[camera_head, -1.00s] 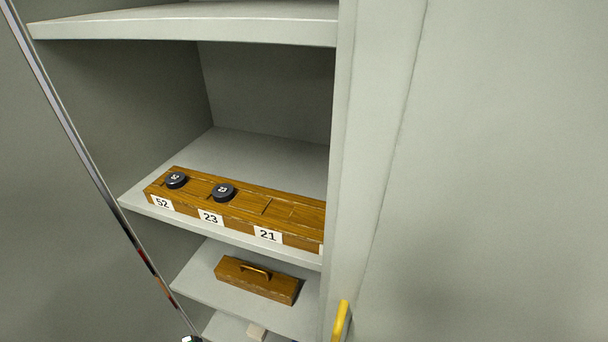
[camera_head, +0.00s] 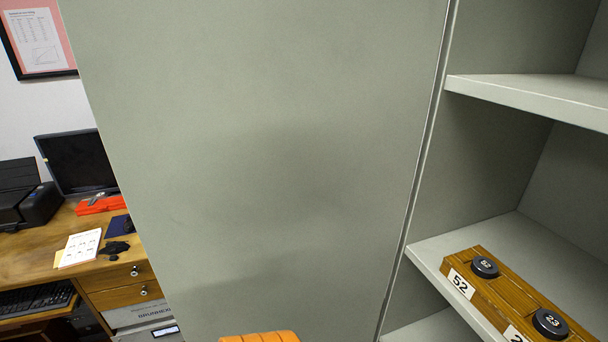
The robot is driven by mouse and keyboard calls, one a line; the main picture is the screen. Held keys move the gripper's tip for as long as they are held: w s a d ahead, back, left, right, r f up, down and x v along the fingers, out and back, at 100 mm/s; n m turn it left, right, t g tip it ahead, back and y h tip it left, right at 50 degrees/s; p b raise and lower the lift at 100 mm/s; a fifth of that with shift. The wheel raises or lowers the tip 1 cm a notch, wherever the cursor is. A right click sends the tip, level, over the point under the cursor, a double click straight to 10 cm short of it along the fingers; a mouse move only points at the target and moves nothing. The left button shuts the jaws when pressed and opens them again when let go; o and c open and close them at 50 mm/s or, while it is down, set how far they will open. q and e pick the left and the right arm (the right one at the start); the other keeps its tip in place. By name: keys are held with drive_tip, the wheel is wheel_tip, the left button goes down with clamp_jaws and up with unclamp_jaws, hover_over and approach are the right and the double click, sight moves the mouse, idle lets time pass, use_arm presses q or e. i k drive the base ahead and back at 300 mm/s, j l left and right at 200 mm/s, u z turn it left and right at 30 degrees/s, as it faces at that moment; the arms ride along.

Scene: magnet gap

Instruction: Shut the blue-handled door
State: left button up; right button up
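A large grey-green door panel (camera_head: 255,150) stands open at the left side of the cabinet and fills the middle of the head view. No blue handle shows on the face that I see, so I cannot confirm that this is the blue-handled door. Its lower part is cut off by the bottom of the picture. Neither gripper can be made out in the view.
The open cabinet's shelf (camera_head: 530,98) is at the right. A wooden rack (camera_head: 490,291) below it holds black round pieces marked 52 and 23. A wooden desk (camera_head: 40,245) with a monitor (camera_head: 77,162) stands at left. An unidentified orange ribbed piece (camera_head: 260,337) shows at the bottom edge.

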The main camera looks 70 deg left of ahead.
sight(263, 155)
drive_tip(key=k+j+z, duration=0.25)
drive_tip(key=k+j, duration=0.4)
drive_tip(key=j, duration=0.15)
drive_tip(key=k+j+z, duration=0.3)
drive_tip(key=k+j, duration=0.35)
drive_tip(key=j+z, duration=0.1)
drive_tip(key=j, duration=0.3)
drive_tip(key=k+j+z, duration=0.1)
drive_tip(key=j, duration=0.3)
drive_tip(key=k+j+z, duration=0.1)
drive_tip(key=j, duration=0.3)
drive_tip(key=k+j+z, duration=0.1)
drive_tip(key=j, duration=0.25)
